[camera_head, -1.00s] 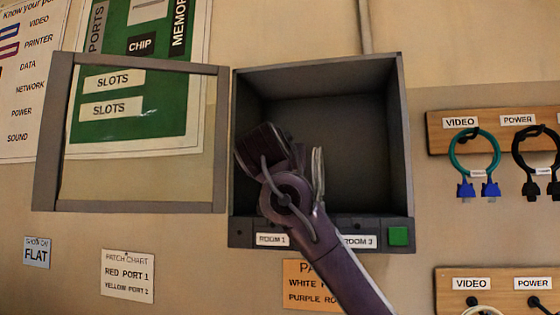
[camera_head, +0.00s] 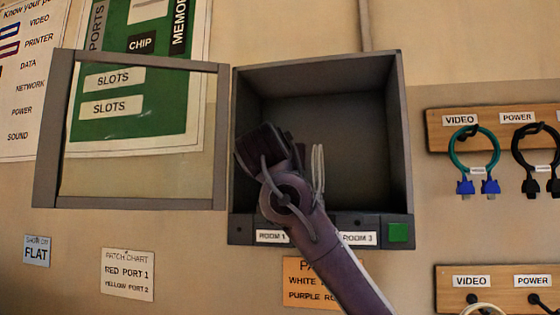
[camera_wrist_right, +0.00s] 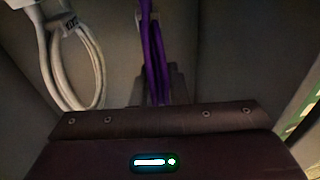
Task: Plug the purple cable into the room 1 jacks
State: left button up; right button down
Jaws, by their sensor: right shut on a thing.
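My right gripper (camera_wrist_right: 156,72) is shut on the purple cable (camera_wrist_right: 154,45), whose strands run up between the fingers in the right wrist view. In the head view my right arm reaches up into the open grey box (camera_head: 405,130), and the gripper is at the box's left side. The purple cable is hidden there behind my wrist. The ROOM 1 label (camera_head: 271,237) is on the box's lower front edge, partly covered by my arm. I cannot see the room 1 jacks or whether the cable touches them. My left gripper is not in view.
A looped white cable (camera_wrist_right: 88,65) hangs beside the gripper. The box's framed door (camera_head: 140,203) stands open at left. A ROOM 3 label (camera_head: 359,238) and a green square (camera_head: 398,234) are at lower right. Cable boards (camera_head: 436,132) hang further right. The box's right half looks empty.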

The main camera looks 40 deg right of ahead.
jog(key=shift+f, duration=0.2)
dwell(0.4)
jog(key=c, duration=0.7)
grip_release()
jog(key=shift+s+a+f+b, duration=0.15)
jog(key=shift+s+a+b, duration=0.35)
jog(key=shift+b, duration=0.1)
jog(key=b+v, duration=0.2)
jog(key=v, duration=0.4)
jog(key=shift+b, duration=0.35)
dwell(0.4)
